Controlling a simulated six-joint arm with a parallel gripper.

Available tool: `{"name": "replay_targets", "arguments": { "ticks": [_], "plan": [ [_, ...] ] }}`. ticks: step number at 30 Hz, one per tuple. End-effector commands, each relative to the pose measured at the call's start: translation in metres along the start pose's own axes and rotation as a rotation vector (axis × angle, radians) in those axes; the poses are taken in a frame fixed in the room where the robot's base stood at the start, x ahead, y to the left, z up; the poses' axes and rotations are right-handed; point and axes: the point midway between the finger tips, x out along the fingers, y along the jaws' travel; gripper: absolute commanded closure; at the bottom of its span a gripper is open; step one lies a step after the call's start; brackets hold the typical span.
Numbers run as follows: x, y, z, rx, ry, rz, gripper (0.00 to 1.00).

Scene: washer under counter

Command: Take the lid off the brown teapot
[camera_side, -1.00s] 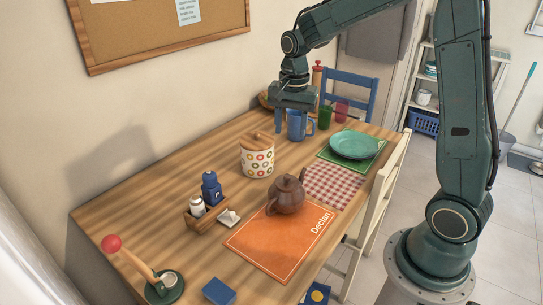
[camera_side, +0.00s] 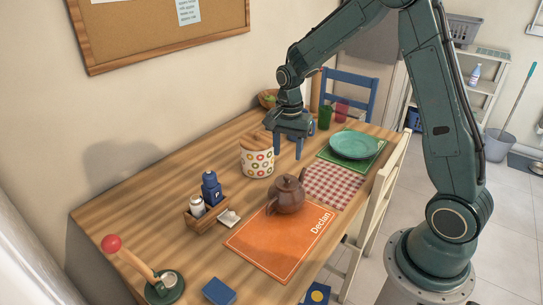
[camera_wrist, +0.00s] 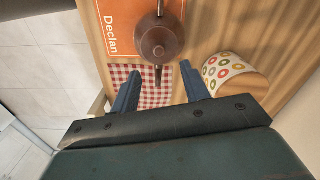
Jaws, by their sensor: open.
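The brown teapot (camera_side: 286,194) stands on the table at the upper edge of the orange placemat. Its lid (camera_side: 288,180) with a small knob is on top. The wrist view shows the teapot (camera_wrist: 160,42) from above, with the lid knob (camera_wrist: 159,49) near its middle and a dark spout or handle pointing toward my fingers. My gripper (camera_side: 288,151) is open and empty. It hangs above the table behind the teapot, apart from it, near the patterned canister. In the wrist view my gripper (camera_wrist: 161,84) has its two blue fingers spread below the teapot.
A dotted canister (camera_side: 257,158) stands left of my gripper. A checked cloth (camera_side: 335,184) and a teal plate (camera_side: 354,145) lie to the right. A wooden caddy (camera_side: 206,211) with a blue grinder stands left of the teapot. Cups stand behind my gripper.

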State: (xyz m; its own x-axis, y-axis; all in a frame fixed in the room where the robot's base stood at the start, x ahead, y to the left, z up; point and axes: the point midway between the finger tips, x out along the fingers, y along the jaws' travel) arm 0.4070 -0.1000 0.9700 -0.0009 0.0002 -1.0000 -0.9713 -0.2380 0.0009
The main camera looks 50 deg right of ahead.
Motion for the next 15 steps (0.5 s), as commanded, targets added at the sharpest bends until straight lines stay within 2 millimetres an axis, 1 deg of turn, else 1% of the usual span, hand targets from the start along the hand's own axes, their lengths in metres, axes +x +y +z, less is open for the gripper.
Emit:
{"name": "replay_targets", "arguments": {
  "ticks": [1, 3, 6, 9, 15],
  "plan": [
    [0.008, 0.000, 0.000, 0.000, -0.001, 0.002, 0.54],
    [0.016, 0.000, 0.000, 0.000, -0.001, 0.002, 0.54],
    [0.024, 0.000, 0.000, 0.000, 0.000, 0.001, 0.54],
    [0.027, 0.000, 0.000, 0.000, 0.000, 0.000, 0.54],
    [0.029, 0.000, 0.000, 0.000, 0.000, 0.000, 0.54]
  ]
}}
